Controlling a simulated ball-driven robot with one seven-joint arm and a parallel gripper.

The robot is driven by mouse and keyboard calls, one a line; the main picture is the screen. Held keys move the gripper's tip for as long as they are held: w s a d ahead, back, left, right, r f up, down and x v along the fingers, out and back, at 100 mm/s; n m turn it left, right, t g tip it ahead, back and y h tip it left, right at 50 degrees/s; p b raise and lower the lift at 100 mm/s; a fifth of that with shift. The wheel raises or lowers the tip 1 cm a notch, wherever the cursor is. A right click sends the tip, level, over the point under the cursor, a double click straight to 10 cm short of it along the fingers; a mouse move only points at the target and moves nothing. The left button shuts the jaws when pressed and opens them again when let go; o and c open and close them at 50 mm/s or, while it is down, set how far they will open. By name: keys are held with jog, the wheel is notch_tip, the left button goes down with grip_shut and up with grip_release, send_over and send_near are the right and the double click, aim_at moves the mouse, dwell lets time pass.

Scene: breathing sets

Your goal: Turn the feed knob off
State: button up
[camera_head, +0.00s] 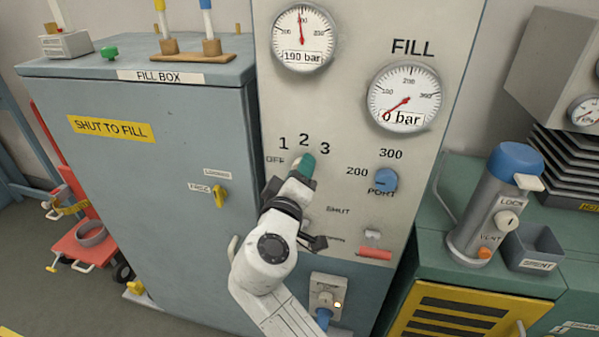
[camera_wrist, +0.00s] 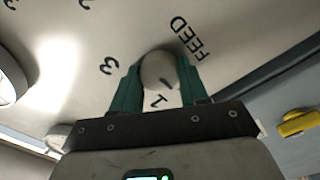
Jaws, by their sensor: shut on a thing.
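The feed knob (camera_wrist: 157,68) is a rounded pale knob on the light panel, below the FEED lettering in the wrist view. My gripper (camera_wrist: 160,80) has its two green fingers on either side of it, closed on it. A dark line shows on the knob, but I cannot tell surely which number it points at. In the head view my gripper (camera_head: 306,166) is at the panel under the numbers 1, 2 and 3, with OFF to its left. There my fingers and wrist hide most of the knob.
A blue knob (camera_head: 384,180) labelled PORT sits right of my gripper. Two gauges are above, the left reading 190 bar (camera_head: 303,38) and the FILL gauge (camera_head: 404,97) 0 bar. A yellow latch (camera_head: 220,196) is on the fill box, and a red-handled valve (camera_head: 375,252) is lower on the panel.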

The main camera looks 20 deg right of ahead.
jog(key=o, duration=1.1)
jog(key=shift+c, duration=0.2)
jog(key=b+v, duration=0.1)
jog(key=v, duration=1)
